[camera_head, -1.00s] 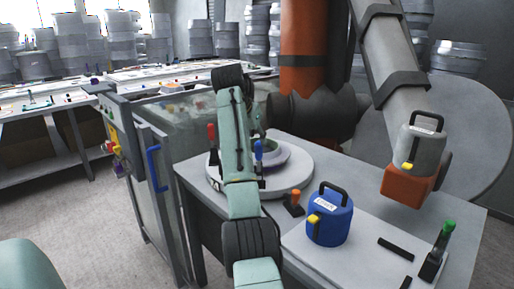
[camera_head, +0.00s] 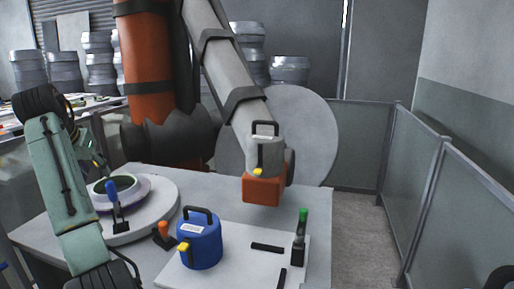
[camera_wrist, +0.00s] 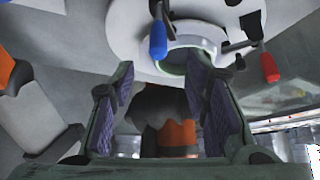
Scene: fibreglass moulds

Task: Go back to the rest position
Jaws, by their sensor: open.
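My arm, pale green with dark joints, crosses the left of the head view. My gripper (camera_wrist: 160,108) shows in the wrist view with its two purple-padded fingers wide apart and nothing between them. In the head view it is mostly hidden behind my own arm, near the round turntable (camera_head: 160,207). A pale ring-shaped mould (camera_head: 134,189) sits on the turntable. A blue-handled clamp (camera_head: 112,190) stands at its edge, and the wrist view also shows it (camera_wrist: 158,40) with a red-handled clamp (camera_wrist: 269,67).
A blue container (camera_head: 200,245) stands on a white board (camera_head: 235,270) with a green-topped tool (camera_head: 301,228) and black bars. A large orange-and-grey robot arm (camera_head: 150,60) looms behind the table. Grey partitions (camera_head: 455,200) stand on the right, with clear floor (camera_head: 360,235) before them.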

